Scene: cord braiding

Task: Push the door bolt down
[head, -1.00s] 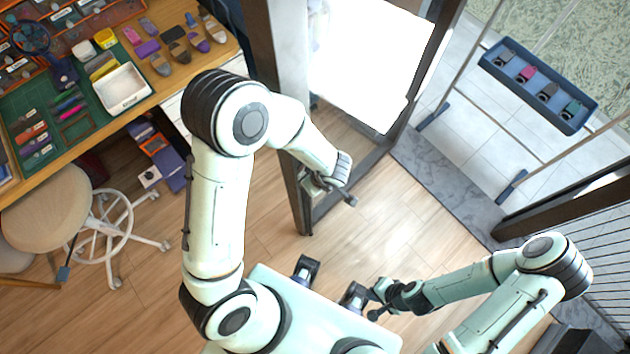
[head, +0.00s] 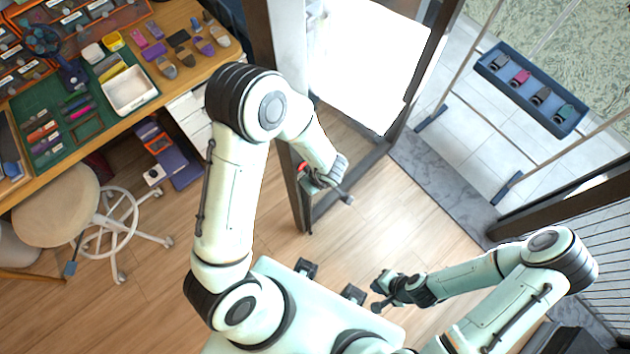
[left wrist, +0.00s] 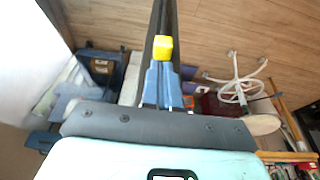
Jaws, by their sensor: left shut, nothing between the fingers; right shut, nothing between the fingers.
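The door's dark upright frame (head: 290,150) stands at the middle of the head view. A small red patch (head: 303,167) shows on it beside my left gripper (head: 346,196). My left gripper is shut and close to the frame, with the wrist partly hiding the fittings there. In the left wrist view, the shut blue-grey fingers (left wrist: 160,72) point along the dark frame, and a yellow block (left wrist: 162,48) shows at their tips. I cannot tell whether they touch it. The bolt itself is not clearly made out. My right gripper (head: 378,296) is shut and empty over the floor.
A workbench with a white tray (head: 131,91) and coloured pieces stands at the left. A stool (head: 57,205) is below it. A blue tray (head: 530,90) with several items hangs beyond the doorway at the right. Wooden floor (head: 375,215) lies clear between my arms.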

